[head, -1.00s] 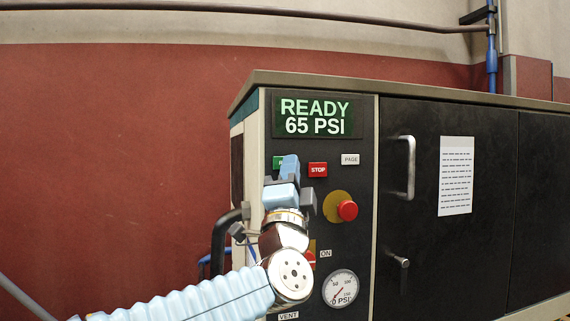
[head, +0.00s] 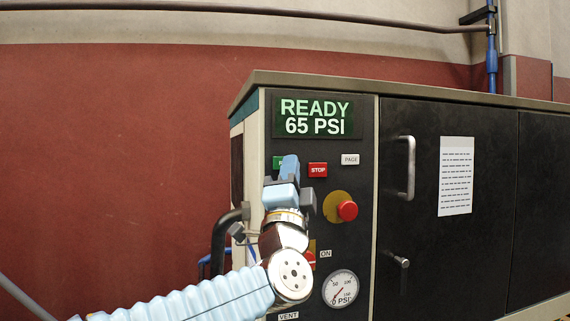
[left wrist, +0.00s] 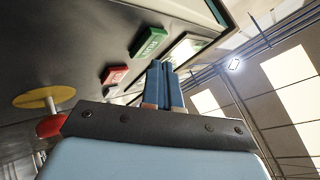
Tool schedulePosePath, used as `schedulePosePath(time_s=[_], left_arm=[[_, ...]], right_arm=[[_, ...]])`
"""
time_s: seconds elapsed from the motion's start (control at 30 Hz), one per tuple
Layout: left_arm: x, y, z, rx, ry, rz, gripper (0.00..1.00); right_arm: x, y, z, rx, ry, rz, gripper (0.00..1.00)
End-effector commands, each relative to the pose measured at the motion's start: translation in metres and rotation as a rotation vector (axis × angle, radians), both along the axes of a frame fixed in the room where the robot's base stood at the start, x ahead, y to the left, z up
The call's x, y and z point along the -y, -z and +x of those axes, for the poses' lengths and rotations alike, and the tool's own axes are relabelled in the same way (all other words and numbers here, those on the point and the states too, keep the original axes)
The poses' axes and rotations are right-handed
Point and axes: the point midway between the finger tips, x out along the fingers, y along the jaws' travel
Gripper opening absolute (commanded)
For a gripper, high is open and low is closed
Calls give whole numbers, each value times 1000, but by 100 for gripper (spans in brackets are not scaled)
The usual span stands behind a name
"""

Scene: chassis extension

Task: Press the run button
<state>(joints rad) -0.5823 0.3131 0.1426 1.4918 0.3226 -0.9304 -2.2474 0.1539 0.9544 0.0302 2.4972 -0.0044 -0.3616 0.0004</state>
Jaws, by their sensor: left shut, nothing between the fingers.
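The green run button (head: 277,162) is at the upper left of the black control panel, mostly hidden behind my left gripper (head: 289,163) in the head view. In the left wrist view the whole green button (left wrist: 149,42) shows, with lettering on it. My left gripper (left wrist: 165,70) is shut and empty, its blue fingertips close together. In the wrist view the tips appear just below the button; I cannot tell whether they touch the panel. My right gripper is not in view.
The red STOP button (head: 317,170) is just right of the gripper, with the PAGE button (head: 350,160) beyond. A red emergency knob (head: 347,210) sticks out lower. The display (head: 316,117) reads READY 65 PSI. A gauge (head: 340,288) and door handle (head: 409,168) are nearby.

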Motion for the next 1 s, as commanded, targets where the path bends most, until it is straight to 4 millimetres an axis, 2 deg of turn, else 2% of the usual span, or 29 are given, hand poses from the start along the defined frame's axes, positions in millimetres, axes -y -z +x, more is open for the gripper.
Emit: schedulePosePath(time_s=[0.2,1.0], left_arm=[[-2,-1,7,0,0,0,0],[-4,-1,12,0,-1,-1,0]], right_arm=[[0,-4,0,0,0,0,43],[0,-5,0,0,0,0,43]])
